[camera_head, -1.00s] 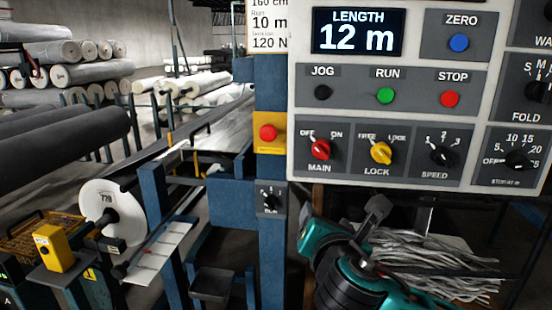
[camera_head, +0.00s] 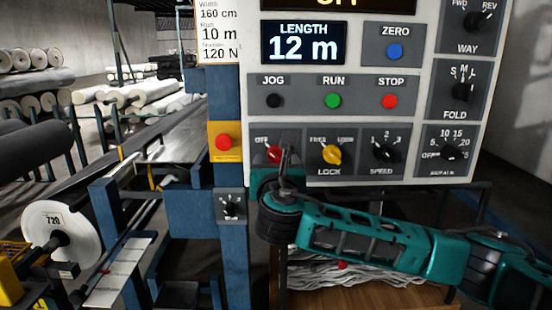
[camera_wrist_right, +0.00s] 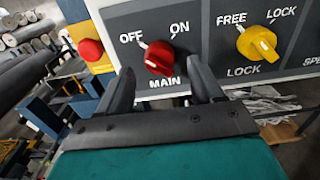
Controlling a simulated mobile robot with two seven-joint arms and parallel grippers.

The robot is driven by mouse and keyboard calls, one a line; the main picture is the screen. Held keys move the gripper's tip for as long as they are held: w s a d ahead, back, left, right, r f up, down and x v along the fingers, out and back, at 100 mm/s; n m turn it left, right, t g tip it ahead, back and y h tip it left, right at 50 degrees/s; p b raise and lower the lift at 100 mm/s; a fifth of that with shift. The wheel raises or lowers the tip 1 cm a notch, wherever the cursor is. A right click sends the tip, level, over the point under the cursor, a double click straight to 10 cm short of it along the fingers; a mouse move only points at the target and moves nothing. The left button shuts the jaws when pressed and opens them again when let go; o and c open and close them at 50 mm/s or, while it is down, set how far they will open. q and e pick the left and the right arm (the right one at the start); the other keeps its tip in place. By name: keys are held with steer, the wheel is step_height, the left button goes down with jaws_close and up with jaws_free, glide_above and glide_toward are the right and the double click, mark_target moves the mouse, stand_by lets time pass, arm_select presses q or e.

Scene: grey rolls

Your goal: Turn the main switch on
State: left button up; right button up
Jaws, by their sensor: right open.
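The main switch is a red rotary knob (camera_head: 274,154) at the lower left of the control panel, marked OFF and ON. It shows clearly in the right wrist view (camera_wrist_right: 158,59), where its grip looks turned towards the OFF side. My right gripper (camera_head: 286,162) is in front of the knob in the head view and hides part of it and its MAIN label. In the wrist view the two fingers of my right gripper (camera_wrist_right: 161,72) are apart, one on each side of the knob; I cannot tell if they touch it. My left gripper is not in view.
The yellow LOCK knob (camera_head: 331,154) sits just right of the main switch, then the black SPEED knob (camera_head: 386,152). A red button on a yellow box (camera_head: 224,142) is to the left on a blue post. A bundle of grey strands (camera_head: 345,273) lies below the panel.

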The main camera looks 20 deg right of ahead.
mark_target(276, 156)
steer(key=shift+x, duration=1.4)
steer(key=c, duration=1.1)
